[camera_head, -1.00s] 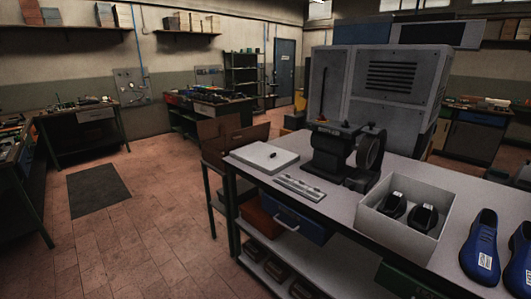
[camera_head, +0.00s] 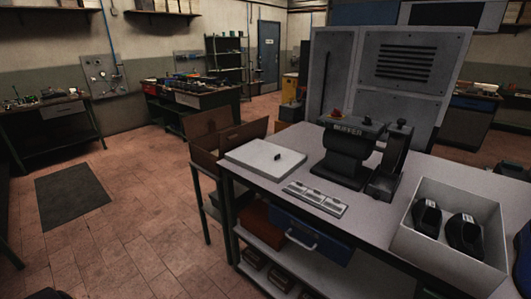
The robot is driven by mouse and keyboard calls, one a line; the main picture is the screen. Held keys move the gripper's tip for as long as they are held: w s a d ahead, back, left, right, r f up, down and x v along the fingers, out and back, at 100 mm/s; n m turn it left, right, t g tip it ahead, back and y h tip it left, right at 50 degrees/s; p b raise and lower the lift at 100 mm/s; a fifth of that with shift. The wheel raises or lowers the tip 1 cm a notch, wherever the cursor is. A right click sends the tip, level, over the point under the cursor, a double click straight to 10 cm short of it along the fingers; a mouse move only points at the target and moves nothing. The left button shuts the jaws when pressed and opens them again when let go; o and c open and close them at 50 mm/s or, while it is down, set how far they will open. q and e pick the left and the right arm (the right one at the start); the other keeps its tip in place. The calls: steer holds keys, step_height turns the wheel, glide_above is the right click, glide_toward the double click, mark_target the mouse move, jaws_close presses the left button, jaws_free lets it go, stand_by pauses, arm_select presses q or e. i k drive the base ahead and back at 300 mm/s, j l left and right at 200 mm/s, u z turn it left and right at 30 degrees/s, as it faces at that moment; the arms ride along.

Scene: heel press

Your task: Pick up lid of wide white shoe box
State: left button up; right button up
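A flat white rectangular panel that looks like the shoe box lid (camera_head: 256,165) lies on the left end of the workbench (camera_head: 340,235). A small black item (camera_head: 277,156) rests on top of it. An open wide white shoe box (camera_head: 440,256) stands near the right of the bench with two black shoes or shoe-like forms (camera_head: 464,233) inside.
An open brown carton (camera_head: 228,140) stands just left of the bench. The floor to the left, around a dark mat (camera_head: 72,195), is clear.

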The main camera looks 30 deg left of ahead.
mark_target(274, 163)
steer(key=i+j, duration=0.15)
steer(key=j, duration=0.25)
steer(key=i+j+z, duration=0.15)
steer(key=j, duration=0.25)
steer(key=i+j, duration=0.15)
steer(key=j, duration=0.25)
steer(key=i+j+z, duration=0.15)
steer(key=j, duration=0.3)
steer(key=i+j, duration=0.1)
steer(key=j, duration=0.3)
steer(key=z, duration=0.05)
